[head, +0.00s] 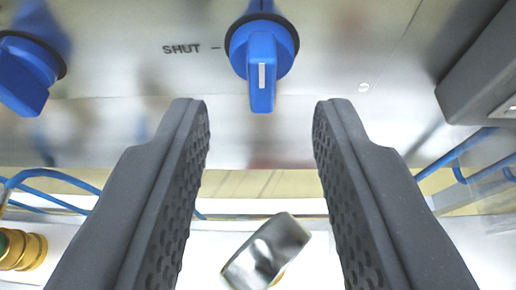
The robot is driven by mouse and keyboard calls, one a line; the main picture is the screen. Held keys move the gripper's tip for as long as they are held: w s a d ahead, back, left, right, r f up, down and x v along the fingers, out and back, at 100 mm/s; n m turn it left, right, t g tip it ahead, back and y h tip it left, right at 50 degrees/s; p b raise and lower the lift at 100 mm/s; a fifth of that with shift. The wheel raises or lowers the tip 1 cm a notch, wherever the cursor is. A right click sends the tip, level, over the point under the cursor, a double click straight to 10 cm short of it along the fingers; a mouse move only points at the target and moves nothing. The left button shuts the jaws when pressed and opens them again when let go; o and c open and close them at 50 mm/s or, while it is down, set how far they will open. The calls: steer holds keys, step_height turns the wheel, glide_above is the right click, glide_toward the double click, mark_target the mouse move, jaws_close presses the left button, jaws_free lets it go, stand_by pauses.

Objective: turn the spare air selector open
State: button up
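A blue selector knob (262,60) with a white pointer line sits on the metal panel at the top middle. Its handle and line point straight down in the picture. The label "SHUT" with a dash stands to its left; no "open" label shows. A second blue knob (27,75) is at the upper left, cut by the frame edge, its handle tilted down-left. I cannot tell which knob is the spare air selector. My gripper (261,103) is open, with its two dark textured fingers apart and nothing between them. The middle knob is ahead of the gap, roughly centred.
The brushed metal panel (200,125) spans the top. A grey box (485,75) juts out at the upper right. A silver cylinder (266,252) lies below between the fingers, and a brass fitting (22,249) is at lower left.

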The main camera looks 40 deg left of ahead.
steer(key=b+v, duration=0.2)
steer(key=v, duration=0.8)
steer(key=shift+f, duration=0.1)
stand_by(0.3)
steer(key=d+r+m+t+h+b, duration=0.25)
steer(key=d+r+b, duration=0.35)
steer(key=r, duration=0.5)
steer(key=d+r+m+t+h+b, duration=0.1)
steer(key=d+r+t+h+b, duration=0.2)
steer(key=d+r, duration=0.55)
steer(key=s+d+r+m+h+b, duration=0.1)
steer(key=s+r+b, duration=0.3)
steer(key=s+r, duration=0.4)
steer(key=s+r+m+g+h+b, duration=0.1)
steer(key=s+r+b, duration=0.4)
steer(key=s, duration=1.2)
step_height(320, 180, up, 4)
steer(key=shift+d+r+m, duration=0.1)
steer(key=shift+d+m, duration=0.25)
steer(key=shift+m, duration=0.3)
